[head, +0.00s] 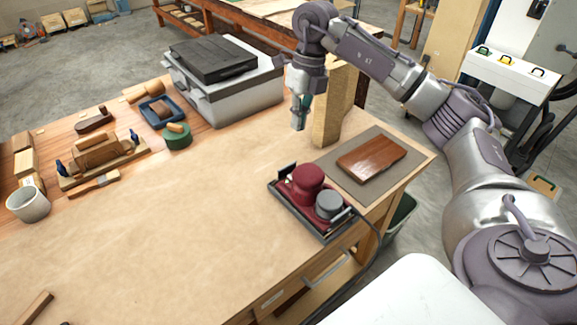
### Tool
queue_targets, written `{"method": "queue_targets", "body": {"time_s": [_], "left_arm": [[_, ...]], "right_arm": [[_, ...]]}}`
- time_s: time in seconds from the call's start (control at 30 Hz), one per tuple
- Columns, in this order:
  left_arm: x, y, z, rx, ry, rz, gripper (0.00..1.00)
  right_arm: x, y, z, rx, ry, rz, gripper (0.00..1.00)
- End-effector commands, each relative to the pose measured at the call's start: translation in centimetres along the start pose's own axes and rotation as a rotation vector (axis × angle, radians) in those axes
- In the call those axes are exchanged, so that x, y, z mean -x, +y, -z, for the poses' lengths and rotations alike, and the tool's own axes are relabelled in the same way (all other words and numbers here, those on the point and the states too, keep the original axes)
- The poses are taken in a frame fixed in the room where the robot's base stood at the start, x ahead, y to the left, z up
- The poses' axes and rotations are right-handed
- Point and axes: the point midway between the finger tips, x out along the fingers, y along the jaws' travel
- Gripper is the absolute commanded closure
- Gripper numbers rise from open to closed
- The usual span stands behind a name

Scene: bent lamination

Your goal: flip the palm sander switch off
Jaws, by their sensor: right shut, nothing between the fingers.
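The palm sander (304,184) is dark red with a rounded top and sits in a shallow dark tray (323,236) near the table's right front edge. A grey round part (329,205) is beside its red body. The sander's switch is too small to make out. My right gripper (297,124) points down with its fingers shut and empty. It is beyond the sander in the picture, apart from it, in front of a tall wooden block (328,105). My left gripper is not in view.
A reddish wooden panel (371,160) lies on a grey mat (336,187) right of the sander. A grey case (225,97) stands at the back. Clamped wood (100,150), a green tape roll (177,137) and a cup (28,204) are left. The table's middle is clear.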

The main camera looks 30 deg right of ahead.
Motion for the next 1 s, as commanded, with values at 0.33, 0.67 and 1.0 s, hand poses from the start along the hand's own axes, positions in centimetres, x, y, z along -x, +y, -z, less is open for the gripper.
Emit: {"method": "queue_targets", "body": {"time_s": [0.33, 0.67, 1.0], "left_arm": [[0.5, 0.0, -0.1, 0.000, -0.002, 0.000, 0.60], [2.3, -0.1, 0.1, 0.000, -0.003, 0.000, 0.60], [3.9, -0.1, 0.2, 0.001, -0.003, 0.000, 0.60]], "right_arm": [[-1.6, 0.1, 0.0, 0.003, 0.003, -0.002, 1.00], [-8.3, 0.2, 0.1, 0.002, 0.005, -0.004, 1.00], [-13.3, 0.2, 0.0, 0.003, 0.001, -0.004, 1.00]]}}
